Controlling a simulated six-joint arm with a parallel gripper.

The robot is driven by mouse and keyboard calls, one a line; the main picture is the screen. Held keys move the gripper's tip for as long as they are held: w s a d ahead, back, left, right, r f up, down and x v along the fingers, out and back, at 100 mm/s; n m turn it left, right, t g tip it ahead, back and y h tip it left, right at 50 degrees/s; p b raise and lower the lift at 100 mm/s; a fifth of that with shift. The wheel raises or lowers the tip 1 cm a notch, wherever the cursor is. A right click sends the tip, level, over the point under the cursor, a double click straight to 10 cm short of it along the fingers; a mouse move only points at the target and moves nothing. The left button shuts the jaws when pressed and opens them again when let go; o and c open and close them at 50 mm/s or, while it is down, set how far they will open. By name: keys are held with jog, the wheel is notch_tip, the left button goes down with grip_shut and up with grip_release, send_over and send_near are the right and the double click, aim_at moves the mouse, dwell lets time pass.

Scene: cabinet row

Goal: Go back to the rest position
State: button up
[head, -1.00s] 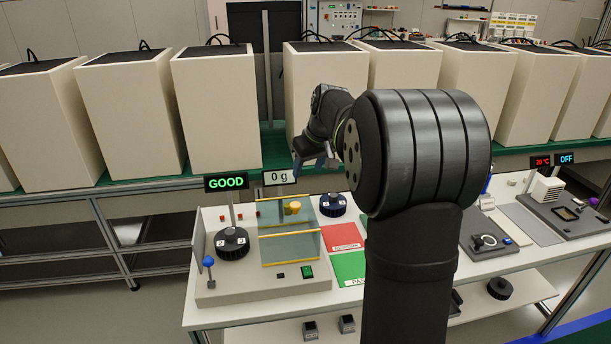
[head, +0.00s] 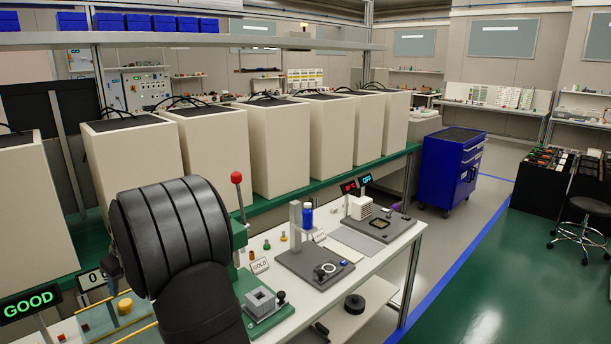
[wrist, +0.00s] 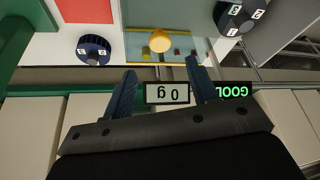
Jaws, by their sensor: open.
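My gripper (wrist: 161,70) shows in the wrist view with its two blue-grey fingers spread apart and nothing between them. Beyond the fingers are the 0 g display (wrist: 167,93) and a yellow piece (wrist: 160,41) in the glass-walled scale. In the head view my dark arm fills the lower left and hides most of my gripper; only a small bluish part shows at its left edge. The yellow piece (head: 125,305) and the GOOD display (head: 30,304) are also there.
Tall cream cabinets (head: 275,150) stand behind the white bench. A red-knobbed lever press (head: 262,300), a grey device with a blue bottle (head: 307,215) and a white finned block (head: 360,207) stand right of my arm. A dark blue knob (wrist: 93,49) shows in the wrist view.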

aim_at(125, 302)
jog(key=x, duration=0.8)
jog(key=shift+a+f, duration=0.1)
jog(key=shift+f, duration=0.1)
jog(key=shift+r, duration=0.1)
jog(key=v, duration=1.7)
jog(key=shift+r, duration=0.1)
